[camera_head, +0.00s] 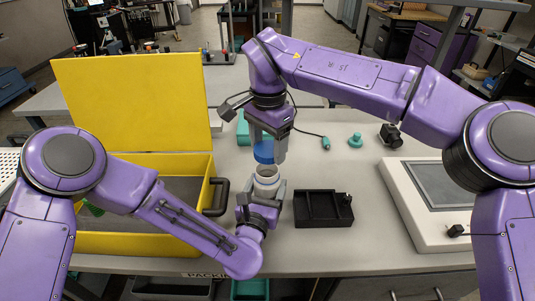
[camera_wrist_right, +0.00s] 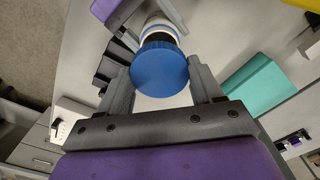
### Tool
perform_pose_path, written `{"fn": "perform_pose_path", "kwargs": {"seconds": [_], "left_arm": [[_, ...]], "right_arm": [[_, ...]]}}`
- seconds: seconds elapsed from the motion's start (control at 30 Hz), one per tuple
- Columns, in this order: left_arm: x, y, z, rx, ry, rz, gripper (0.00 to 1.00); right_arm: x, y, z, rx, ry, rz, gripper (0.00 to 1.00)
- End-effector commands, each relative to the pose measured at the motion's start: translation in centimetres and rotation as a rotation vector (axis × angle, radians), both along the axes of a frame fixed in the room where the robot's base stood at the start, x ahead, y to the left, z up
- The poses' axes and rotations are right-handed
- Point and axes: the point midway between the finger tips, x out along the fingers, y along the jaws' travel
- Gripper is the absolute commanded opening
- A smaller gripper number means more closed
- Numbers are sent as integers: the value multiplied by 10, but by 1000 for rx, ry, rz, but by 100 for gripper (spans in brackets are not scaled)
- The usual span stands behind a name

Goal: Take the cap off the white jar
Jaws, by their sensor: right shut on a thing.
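The blue cap (camera_head: 264,152) is between the fingers of my right gripper (camera_head: 266,153), which is shut on it and points down from above. In the right wrist view the cap (camera_wrist_right: 160,69) fills the space between my right fingertips (camera_wrist_right: 160,85). The white jar (camera_head: 267,174) stands upright just below the cap, and its mouth shows, so the cap appears lifted off it. The jar (camera_wrist_right: 160,28) also shows behind the cap in the right wrist view. My left gripper (camera_head: 263,190) is shut around the jar's body, hiding its lower part.
A yellow open case (camera_head: 135,243) with a black handle stands at the left. A black divided tray (camera_head: 323,209) lies right of the jar, and a white device with a grey panel (camera_head: 435,195) is farther right. A teal box (camera_wrist_right: 262,86) sits behind the jar.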

Motion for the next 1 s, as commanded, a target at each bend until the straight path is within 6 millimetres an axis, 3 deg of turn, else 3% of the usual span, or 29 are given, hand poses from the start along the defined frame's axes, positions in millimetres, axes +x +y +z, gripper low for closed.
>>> {"fn": "perform_pose_path", "kwargs": {"seconds": [0.2, 0.23, 0.3, 0.53, 0.63, 1.0], "left_arm": [[0, 0, 0, 0, 0, 0, 0], [0, 0, 0, 0, -1, 0, 80], [0, 0, 0, 0, -1, 0, 100], [-1, 0, 0, 0, -1, 0, 100], [-10, 2, -2, 0, 0, -1, 100], [-95, 24, -4, 0, -1, -4, 100]], "right_arm": [[0, 0, 4, -1, 2, 1, 29], [0, 0, 4, 0, 1, 1, 29], [0, 0, 4, 0, 1, 1, 29], [0, 0, 4, 0, 1, 1, 29], [0, 0, -1, 0, 1, 1, 29], [0, 0, -32, -1, 1, 1, 29]]}}
